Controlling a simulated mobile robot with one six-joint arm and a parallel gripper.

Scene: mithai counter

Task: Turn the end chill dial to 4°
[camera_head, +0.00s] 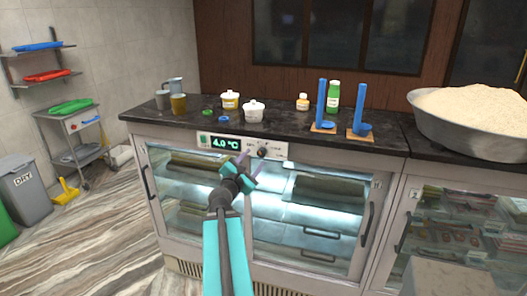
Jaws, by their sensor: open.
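The chill dial (262,152) is a small dark knob on the pale control panel (281,150) along the front top edge of the glass counter. Left of it on the same panel, a green display (224,142) reads 4.0 °C. My gripper (249,163) is open just in front of the panel, close to the dial's left and a little below it. I cannot tell whether either finger touches the dial. The dial's pointer is too small to read.
The glass-fronted counter (185,230) stands close ahead, with door handles sticking out. Jars, cups and two blue upright stands (321,104) are on its dark top. A large bowl of pale powder (480,140) is at right. The floor at left is open before a grey bin (27,190).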

